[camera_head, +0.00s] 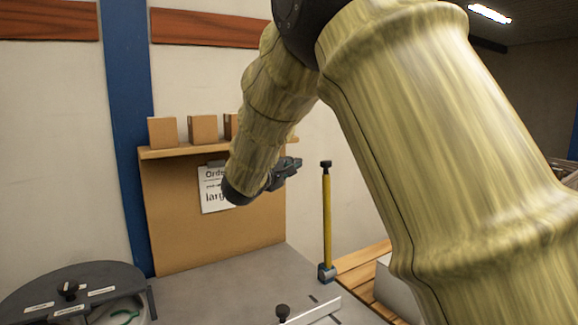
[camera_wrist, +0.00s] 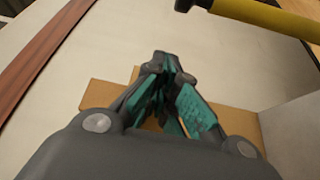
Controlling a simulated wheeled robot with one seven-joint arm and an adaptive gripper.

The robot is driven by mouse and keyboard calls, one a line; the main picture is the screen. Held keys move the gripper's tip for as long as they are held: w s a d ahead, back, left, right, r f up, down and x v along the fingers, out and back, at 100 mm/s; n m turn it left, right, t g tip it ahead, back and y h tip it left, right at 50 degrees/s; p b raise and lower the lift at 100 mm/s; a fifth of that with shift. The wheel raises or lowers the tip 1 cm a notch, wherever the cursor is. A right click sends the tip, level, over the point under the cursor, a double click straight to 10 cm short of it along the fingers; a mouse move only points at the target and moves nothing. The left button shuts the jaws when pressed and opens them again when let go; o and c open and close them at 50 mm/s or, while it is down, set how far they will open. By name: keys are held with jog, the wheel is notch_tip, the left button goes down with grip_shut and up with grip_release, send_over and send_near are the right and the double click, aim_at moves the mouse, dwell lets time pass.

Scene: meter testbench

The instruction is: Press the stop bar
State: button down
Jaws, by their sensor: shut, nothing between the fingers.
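A yellow upright bar (camera_head: 327,222) with a black top and a grey-blue foot stands at the right edge of the grey bench; it looks like the stop bar. In the wrist view the yellow bar (camera_wrist: 265,15) crosses the top right corner, with its black end to the left. My gripper (camera_head: 294,166) is shut and empty, just left of the bar's upper part in the head view and apart from it in the picture. In the wrist view my gripper (camera_wrist: 168,68) has its fingertips together, below and left of the bar. Depth between them is hard to judge.
A brown board (camera_head: 165,225) with a paper sign (camera_head: 213,190) and a shelf with boxes (camera_head: 202,128) stands behind the bench (camera_head: 215,290). A round dark-lidded container (camera_head: 100,275) is at front left. A black knob (camera_head: 283,311) is at the front. Wooden slats (camera_head: 360,265) lie right.

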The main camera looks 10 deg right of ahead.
jog(key=w+d, duration=0.1)
jog(key=d, duration=0.5)
jog(key=shift+w+f+p, duration=0.2)
jog(key=shift+w+p, duration=0.05)
jog(key=shift+p, duration=0.05)
jog(key=shift+d, duration=0.1)
jog(key=shift+d, duration=0.1)
dwell(0.4)
